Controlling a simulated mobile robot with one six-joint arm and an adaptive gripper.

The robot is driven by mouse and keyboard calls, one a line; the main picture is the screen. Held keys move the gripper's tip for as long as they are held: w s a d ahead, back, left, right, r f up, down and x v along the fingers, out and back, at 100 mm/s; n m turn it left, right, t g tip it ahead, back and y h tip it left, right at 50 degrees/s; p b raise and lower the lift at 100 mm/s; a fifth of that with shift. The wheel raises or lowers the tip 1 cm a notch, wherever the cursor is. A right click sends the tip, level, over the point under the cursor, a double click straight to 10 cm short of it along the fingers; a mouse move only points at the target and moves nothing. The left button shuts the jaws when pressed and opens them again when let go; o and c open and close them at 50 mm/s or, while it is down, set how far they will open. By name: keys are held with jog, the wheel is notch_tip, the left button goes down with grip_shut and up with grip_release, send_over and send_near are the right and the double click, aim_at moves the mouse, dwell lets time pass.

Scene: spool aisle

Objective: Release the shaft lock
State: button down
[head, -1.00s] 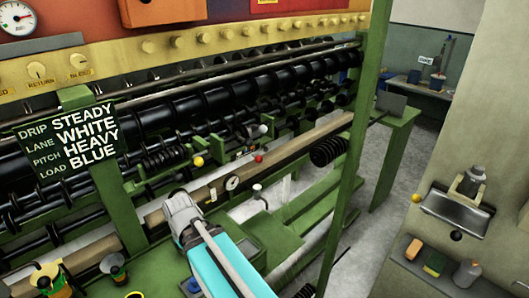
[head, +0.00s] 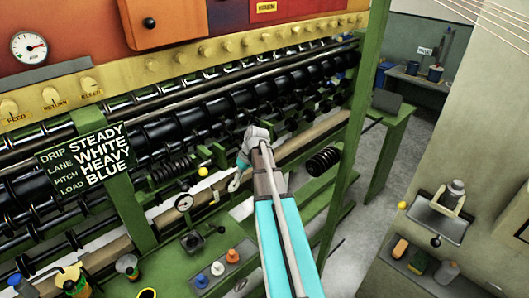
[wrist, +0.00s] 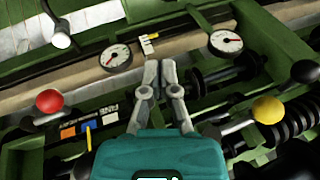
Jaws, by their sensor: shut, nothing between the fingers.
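No part in view is labelled as the shaft lock, so I cannot tell which one it is. In the wrist view, a lever with a red ball knob (wrist: 49,101) is at left and one with a yellow ball knob (wrist: 268,110) at right. The yellow knob also shows in the head view (head: 203,172), where my arm hides the red one. My gripper (wrist: 160,66) is shut and empty, between the two knobs and just below a small yellow-and-white marker (wrist: 149,43). I cannot tell whether it touches anything.
Two dial gauges (wrist: 116,58) (wrist: 226,41) flank the fingertips. A pale-knobbed lever (wrist: 61,40) is at upper left. Black rollers (head: 190,115) run behind my arm, and a green post (head: 350,140) stands to its right. A text sign (head: 85,165) hangs at left.

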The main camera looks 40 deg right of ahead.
jog(key=d+r+t+p, duration=0.1)
jog(key=d+r+p, duration=0.2)
jog(key=d, duration=0.7)
jog(key=s+d+r+t+p, duration=0.1)
jog(key=d+r+p, duration=0.2)
jog(key=d, duration=0.7)
notch_tip(320, 180, up, 3)
jog(key=shift+s+d+f+t+y, duration=0.1)
jog(key=shift+s+d+t+y, duration=0.1)
jog(key=shift+s+t+y, duration=0.15)
jog(key=shift+w+a+f, duration=0.1)
jog(key=shift+w+f, duration=0.05)
jog(key=b+x, duration=1.1)
jog(key=x, duration=0.2)
jog(key=shift+w+f+b, duration=0.2)
jog(key=shift+f+b, duration=0.05)
jog(key=shift+b, duration=0.1)
jog(key=shift+a, duration=0.1)
jog(key=shift+s, duration=0.1)
